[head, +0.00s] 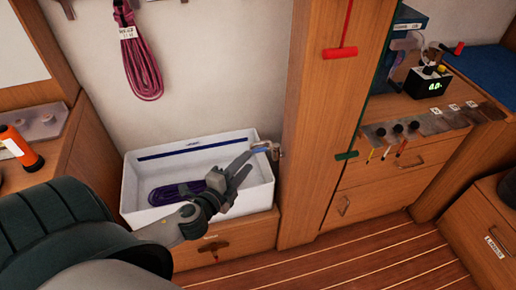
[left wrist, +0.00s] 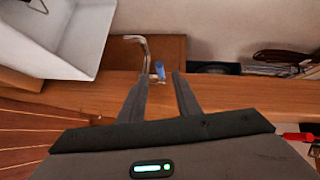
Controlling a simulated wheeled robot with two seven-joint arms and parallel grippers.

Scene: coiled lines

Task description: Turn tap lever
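The tap (left wrist: 143,52) is a bent metal spout by the wooden post, beside the white basin, in the left wrist view. Its lever (left wrist: 160,70) looks blue and stands just right of the spout. In the head view the lever (head: 261,148) shows small at the basin's back right corner. My left gripper (head: 246,163) reaches over the basin towards it. In the left wrist view its two fingers (left wrist: 158,78) are apart, with the lever showing between and just beyond the tips. I cannot tell whether a finger touches it. My right gripper is not in view.
The white basin (head: 128,192) holds a coiled purple line (head: 176,193). A wooden post (head: 306,130) stands right of the tap. A red T-handle (head: 341,52) is on the post. A pink coil (head: 140,62) hangs on the wall.

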